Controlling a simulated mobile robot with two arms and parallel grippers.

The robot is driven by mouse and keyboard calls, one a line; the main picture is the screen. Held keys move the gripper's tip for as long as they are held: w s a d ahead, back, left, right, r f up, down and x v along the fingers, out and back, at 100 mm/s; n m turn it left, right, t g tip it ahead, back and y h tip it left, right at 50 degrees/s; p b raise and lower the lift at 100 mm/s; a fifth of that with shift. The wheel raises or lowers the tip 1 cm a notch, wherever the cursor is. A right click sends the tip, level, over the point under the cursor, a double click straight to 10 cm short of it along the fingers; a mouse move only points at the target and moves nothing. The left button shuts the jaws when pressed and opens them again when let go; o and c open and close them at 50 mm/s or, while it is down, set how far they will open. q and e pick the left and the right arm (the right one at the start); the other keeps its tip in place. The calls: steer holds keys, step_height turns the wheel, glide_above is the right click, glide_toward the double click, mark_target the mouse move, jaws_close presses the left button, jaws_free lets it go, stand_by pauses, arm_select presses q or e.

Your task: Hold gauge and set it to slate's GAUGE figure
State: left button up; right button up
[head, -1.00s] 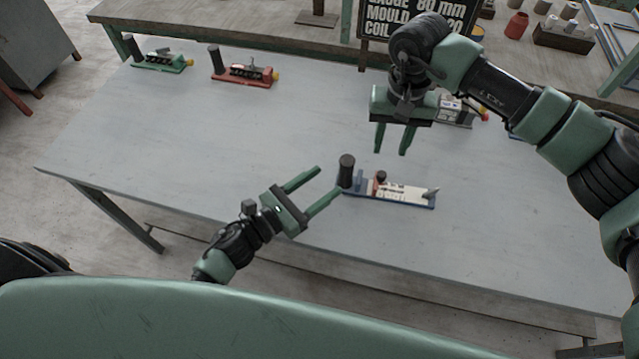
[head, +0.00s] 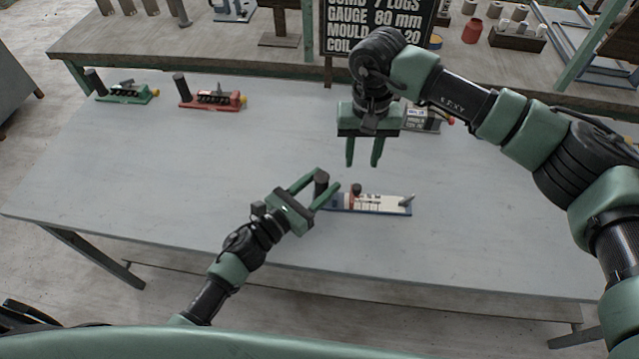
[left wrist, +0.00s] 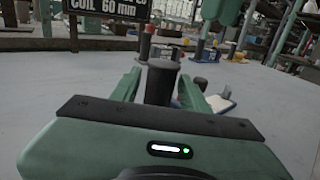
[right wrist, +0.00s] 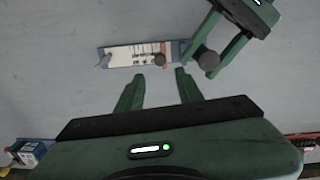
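The handle also shows in the left wrist view (left wrist: 161,82). My left gripper (head: 328,178) has its open fingers on either side of the handle, with visible gaps. My right gripper (head: 363,164) is open and empty above and behind the gauge; the gauge also shows in the right wrist view (right wrist: 135,56). The slate (head: 375,25) reads GAUGE 80 mm. The scale's figures are too small to read.
A green device (head: 126,94) and a red device (head: 211,99) stand at the table's back left. Another device (head: 422,119) is partly hidden behind my right arm. A back bench holds a red jar (head: 472,31) and a box of cylinders. The table around the gauge is clear.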

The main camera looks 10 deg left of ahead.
mark_target(358, 186)
arm_select(q)
jaws_close()
arm_select(e)
steer(key=shift+o, duration=0.7)
step_height(358, 186, down, 10)
steer(key=m, duration=0.9)
steer(key=shift+m, duration=0.4)
steer(key=shift+w, duration=0.1)
steer(key=shift+c, duration=0.3)
jaws_close()
steer(key=shift+r, duration=0.1)
